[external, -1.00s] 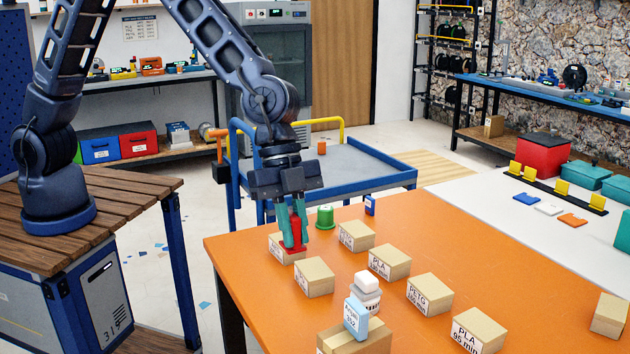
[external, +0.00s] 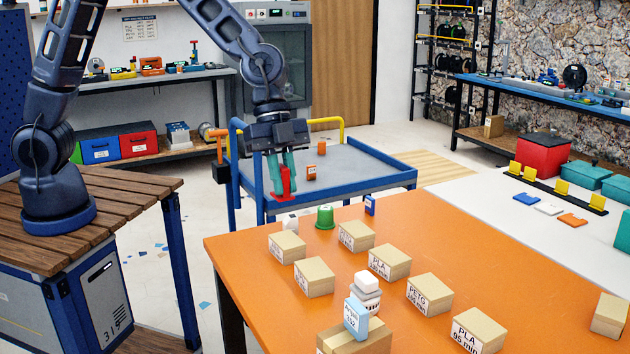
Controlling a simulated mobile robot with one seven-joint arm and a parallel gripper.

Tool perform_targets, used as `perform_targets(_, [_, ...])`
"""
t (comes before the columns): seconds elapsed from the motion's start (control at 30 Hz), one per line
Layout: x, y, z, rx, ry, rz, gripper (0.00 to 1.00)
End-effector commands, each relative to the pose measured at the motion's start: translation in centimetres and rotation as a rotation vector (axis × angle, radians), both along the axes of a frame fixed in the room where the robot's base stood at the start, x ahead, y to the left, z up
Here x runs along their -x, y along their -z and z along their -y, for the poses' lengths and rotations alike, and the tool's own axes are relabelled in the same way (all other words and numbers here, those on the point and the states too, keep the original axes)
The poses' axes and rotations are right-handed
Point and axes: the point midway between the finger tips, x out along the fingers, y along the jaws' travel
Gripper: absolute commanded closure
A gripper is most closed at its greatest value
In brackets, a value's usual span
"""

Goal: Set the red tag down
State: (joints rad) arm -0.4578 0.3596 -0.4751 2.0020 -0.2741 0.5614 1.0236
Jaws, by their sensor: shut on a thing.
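The red tag (external: 285,186) is held between the teal fingers of my gripper (external: 283,178). My gripper points down and is shut on it. In the picture the tag overlaps the near blue rim of the cart (external: 340,191), beyond the far left edge of the orange table (external: 225,249). It appears to hang in the air; its exact height and whether it touches the cart cannot be told. The fingers cover part of the tag.
Several labelled cardboard boxes (external: 314,277) stand on the orange table. A green domed object (external: 325,217), a small white object (external: 290,223) and a blue box (external: 370,205) stand near its far edge. The cart carries two small orange-brown items (external: 311,172); much of its top is clear.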

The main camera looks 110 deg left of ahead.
Motion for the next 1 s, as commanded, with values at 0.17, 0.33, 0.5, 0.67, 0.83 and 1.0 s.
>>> perform_targets(0.17, [2.0, -0.1, -2.8, 0.003, -0.006, 0.001, 1.0])
perform_targets(0.33, [3.9, -0.3, -5.0, 0.002, -0.006, 0.003, 1.0])
perform_targets(0.5, [6.0, -0.3, -7.0, 0.001, -0.006, 0.006, 1.0])
perform_targets(0.67, [8.0, -0.2, -8.6, -0.002, -0.005, 0.006, 1.0])
perform_targets(0.83, [10.2, -0.1, -10.3, -0.008, -0.003, 0.007, 1.0])
perform_targets(1.0, [12.3, 0.1, -11.8, -0.014, -0.004, 0.005, 1.0])
